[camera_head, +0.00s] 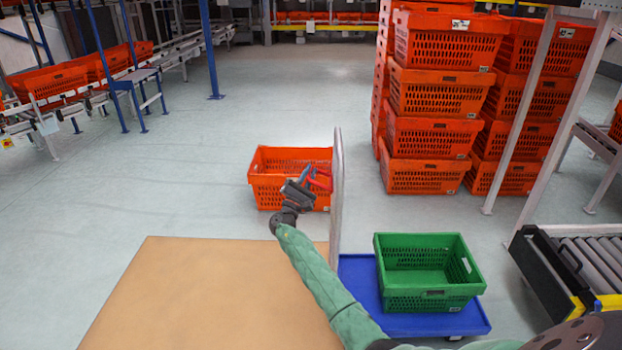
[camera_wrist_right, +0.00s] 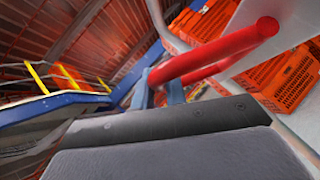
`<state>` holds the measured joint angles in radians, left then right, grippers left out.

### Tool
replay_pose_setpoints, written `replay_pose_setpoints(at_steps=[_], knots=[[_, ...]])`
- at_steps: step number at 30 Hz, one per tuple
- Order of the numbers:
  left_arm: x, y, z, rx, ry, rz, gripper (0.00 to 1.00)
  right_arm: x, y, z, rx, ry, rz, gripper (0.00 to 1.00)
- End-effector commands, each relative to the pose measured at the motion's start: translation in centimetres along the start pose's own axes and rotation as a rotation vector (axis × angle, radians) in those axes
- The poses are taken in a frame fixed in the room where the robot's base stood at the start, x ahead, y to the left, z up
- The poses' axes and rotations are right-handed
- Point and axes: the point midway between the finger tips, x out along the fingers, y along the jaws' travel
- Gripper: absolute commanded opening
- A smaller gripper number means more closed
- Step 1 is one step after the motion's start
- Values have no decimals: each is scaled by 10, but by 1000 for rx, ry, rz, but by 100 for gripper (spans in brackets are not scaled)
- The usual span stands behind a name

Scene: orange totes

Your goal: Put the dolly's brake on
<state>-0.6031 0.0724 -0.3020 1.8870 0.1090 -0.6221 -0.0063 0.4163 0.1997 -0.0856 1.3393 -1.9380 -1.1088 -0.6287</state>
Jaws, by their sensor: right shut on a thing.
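The dolly (camera_head: 357,267) has a blue deck and a pale upright frame (camera_head: 338,190) at its left end. A red brake lever (camera_head: 322,181) sticks out to the left from this frame. My right gripper (camera_head: 306,176), on a green arm reaching up from the bottom, is at the lever and shut on it. The right wrist view shows the red bar (camera_wrist_right: 215,55) close up, beside a blue fingertip (camera_wrist_right: 175,92); the grip itself is partly hidden. My left gripper is out of view.
A green crate (camera_head: 430,293) stands on the dolly deck. An orange tote (camera_head: 270,195) is just behind the gripper. Tall stacks of orange totes (camera_head: 430,135) stand behind the dolly. Floor at left is clear.

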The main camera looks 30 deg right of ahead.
Motion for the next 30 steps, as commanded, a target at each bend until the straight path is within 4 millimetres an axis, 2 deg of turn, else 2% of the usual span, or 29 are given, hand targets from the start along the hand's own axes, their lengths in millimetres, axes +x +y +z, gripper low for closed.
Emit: replay_pose_setpoints(at_steps=[1, 3, 18, 30], knots=[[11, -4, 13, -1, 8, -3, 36, -2, -3, -3, -15, -1, 15, 0], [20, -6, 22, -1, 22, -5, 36, -3, -3, -4, -35, -1, 36, 0], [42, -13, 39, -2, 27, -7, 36, -14, -8, -15, -180, 2, 181, 0], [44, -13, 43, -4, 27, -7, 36, -16, -8, -16, -214, 3, 213, 0]])
